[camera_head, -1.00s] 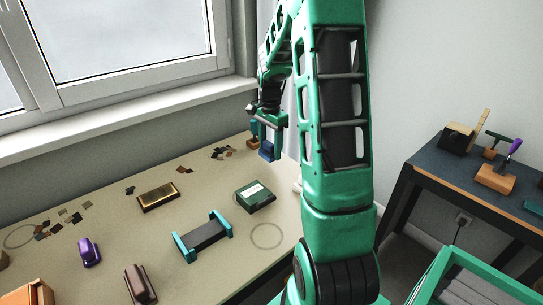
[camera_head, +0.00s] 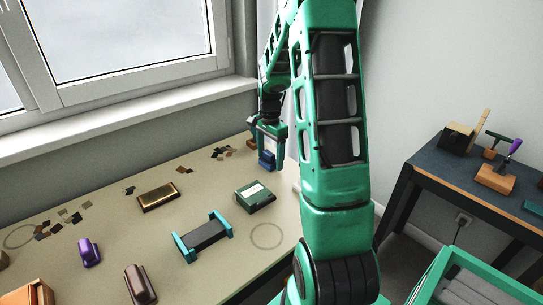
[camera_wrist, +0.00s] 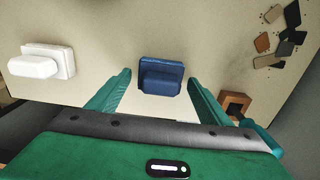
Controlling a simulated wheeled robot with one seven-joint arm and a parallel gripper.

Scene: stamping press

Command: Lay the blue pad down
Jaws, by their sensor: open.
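The blue pad (camera_wrist: 160,76) is a dark blue block with a raised, narrower part. It appears to rest on the beige table at the far end; I cannot tell its contact exactly. My gripper (camera_wrist: 159,78) is open, with one teal finger on each side of the pad and visible gaps between fingers and pad. In the head view my gripper (camera_head: 270,158) points down at the table's far right corner. The blue pad (camera_head: 266,162) shows low between its fingers, partly covered by them.
A white block (camera_wrist: 40,62) lies left of the pad in the wrist view, and a brown hollow block (camera_wrist: 236,104) stands close to the right finger. Dark and tan chips (camera_wrist: 278,42) lie farther right. A green box (camera_head: 255,197) and teal-ended cradle (camera_head: 203,236) stand nearer.

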